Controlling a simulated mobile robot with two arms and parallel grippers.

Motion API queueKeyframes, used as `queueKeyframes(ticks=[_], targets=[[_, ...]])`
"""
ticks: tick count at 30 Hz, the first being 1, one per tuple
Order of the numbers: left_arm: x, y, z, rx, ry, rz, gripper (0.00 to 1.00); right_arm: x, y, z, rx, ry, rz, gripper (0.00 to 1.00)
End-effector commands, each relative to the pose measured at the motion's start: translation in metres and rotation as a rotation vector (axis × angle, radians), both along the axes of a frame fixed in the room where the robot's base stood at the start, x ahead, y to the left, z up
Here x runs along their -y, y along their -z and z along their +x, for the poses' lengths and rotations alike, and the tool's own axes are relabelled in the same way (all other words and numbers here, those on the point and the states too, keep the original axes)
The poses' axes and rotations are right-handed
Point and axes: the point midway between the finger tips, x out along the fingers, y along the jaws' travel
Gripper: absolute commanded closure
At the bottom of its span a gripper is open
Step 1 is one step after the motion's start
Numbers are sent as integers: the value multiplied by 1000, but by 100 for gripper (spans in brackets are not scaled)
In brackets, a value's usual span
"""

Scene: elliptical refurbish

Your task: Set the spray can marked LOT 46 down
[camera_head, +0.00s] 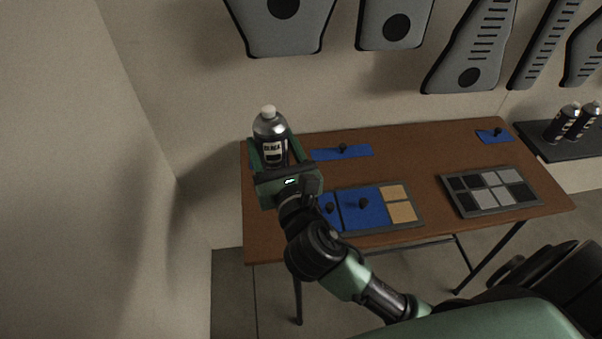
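A dark spray can (267,130) with a pale cap and a white label stands upright between the fingers of my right gripper (277,150). The label is too small for me to read a lot number. The fingers flank the can on both sides, and the gripper appears shut on it. The can is over the left rear corner of the brown table (262,228). The gripper hides its base, so I cannot tell whether it touches the tabletop. My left gripper is not in view.
A board with blue panels (377,220) and tan squares lies at the table's front. A tray with grey and black squares (452,205) lies right of it. Blue plates with black knobs (357,151) (484,138) lie at the back. Other cans (570,118) stand on a dark shelf.

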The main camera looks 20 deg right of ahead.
Motion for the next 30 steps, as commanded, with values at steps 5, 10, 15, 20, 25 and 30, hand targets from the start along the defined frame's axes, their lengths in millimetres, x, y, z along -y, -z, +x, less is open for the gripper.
queueKeyframes(ticks=[5,10,15,20,25,30], targets=[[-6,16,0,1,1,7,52,1,49,0,-6,2,-2,100],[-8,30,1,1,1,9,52,0,95,-1,-4,1,-4,100],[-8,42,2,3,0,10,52,0,132,0,-2,0,-2,100],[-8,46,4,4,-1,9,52,0,147,0,1,0,0,100],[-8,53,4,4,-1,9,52,0,166,-1,-1,-1,-2,100],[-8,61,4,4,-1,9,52,1,189,0,0,0,-3,100]])
